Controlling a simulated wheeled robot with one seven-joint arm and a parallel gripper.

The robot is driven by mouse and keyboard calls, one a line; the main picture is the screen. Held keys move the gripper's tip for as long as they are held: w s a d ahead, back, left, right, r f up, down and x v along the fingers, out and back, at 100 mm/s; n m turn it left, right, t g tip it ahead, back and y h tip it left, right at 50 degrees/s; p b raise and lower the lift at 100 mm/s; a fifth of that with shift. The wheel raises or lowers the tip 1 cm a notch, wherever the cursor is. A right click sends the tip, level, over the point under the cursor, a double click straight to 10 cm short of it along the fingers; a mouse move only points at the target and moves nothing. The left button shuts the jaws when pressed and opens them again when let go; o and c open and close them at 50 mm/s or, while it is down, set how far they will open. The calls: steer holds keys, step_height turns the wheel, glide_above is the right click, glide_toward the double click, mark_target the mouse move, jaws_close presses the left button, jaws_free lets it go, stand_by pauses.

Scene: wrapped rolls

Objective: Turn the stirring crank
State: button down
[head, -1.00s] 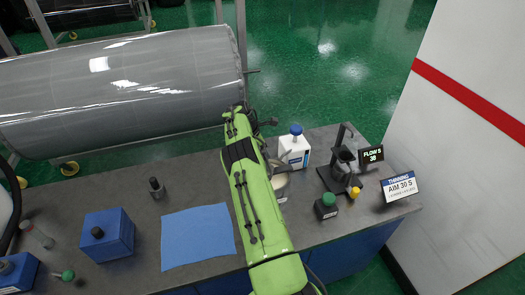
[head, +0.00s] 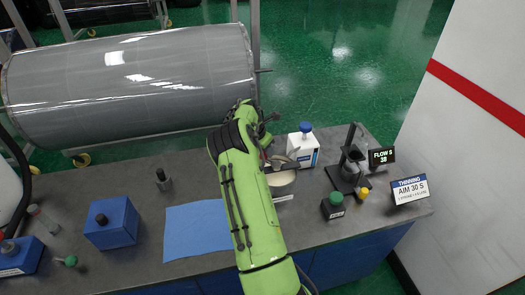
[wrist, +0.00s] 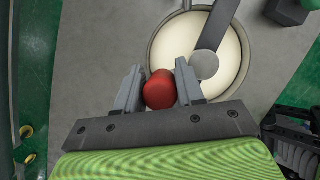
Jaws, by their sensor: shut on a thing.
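The stirring crank's red knob (wrist: 160,90) sits between the two grey fingers of my gripper (wrist: 160,74) in the wrist view, and the gripper is shut on it. The crank's grey arm (wrist: 216,28) crosses over a round pot (wrist: 152,50) of cream-coloured liquid. In the head view the pot (head: 283,190) stands on the bench just right of my green arm, which hides part of it. The red knob and my fingertips cannot be made out there.
A white bottle with a blue cap (head: 303,148) stands behind the pot. A blue cloth (head: 195,230) lies left. A big grey roll (head: 130,85) is behind.

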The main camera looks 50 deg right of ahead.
steer(key=shift+a+n, duration=0.25)
steer(key=shift+n, duration=0.25)
steer(key=c, duration=0.8)
jaws_free()
steer(key=v, duration=1.5)
steer(key=shift+s+a+r+b, duration=0.2)
steer(key=shift+a+r+b, duration=0.05)
steer(key=shift+r+b, duration=0.15)
